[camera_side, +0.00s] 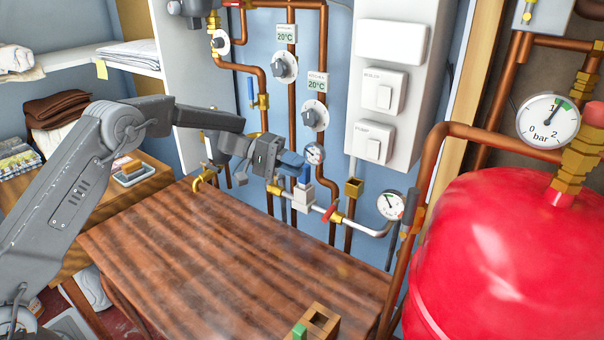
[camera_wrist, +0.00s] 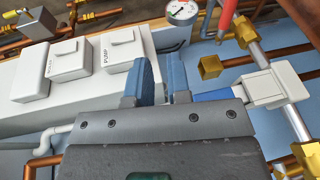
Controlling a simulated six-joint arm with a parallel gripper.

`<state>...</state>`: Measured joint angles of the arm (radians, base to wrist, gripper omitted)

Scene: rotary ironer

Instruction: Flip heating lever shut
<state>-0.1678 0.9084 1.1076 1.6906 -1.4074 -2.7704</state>
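No lever in view has a readable "heating" label, so I cannot tell which one it names. A blue lever (camera_side: 305,175) sits on a white valve block (camera_side: 300,191) on the horizontal pipe. In the wrist view the blue lever (camera_wrist: 224,96) lies just right of my fingers, partly hidden by my gripper body, beside the white block (camera_wrist: 272,88). A red lever (camera_side: 330,210) is on the same pipe, to the right; it also shows in the wrist view (camera_wrist: 227,15). My gripper (camera_side: 298,160) has its blue fingers apart and nothing between them (camera_wrist: 160,88), close to the blue lever.
Another blue lever (camera_side: 250,92) is on a pipe farther left. Gauges (camera_side: 390,205), dials (camera_side: 314,116) and a white switch panel (camera_side: 414,60) surround the pipes. A red tank (camera_side: 500,250) stands right. The wooden table (camera_side: 220,260) is mostly clear, with a small wooden box (camera_side: 321,318) in front.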

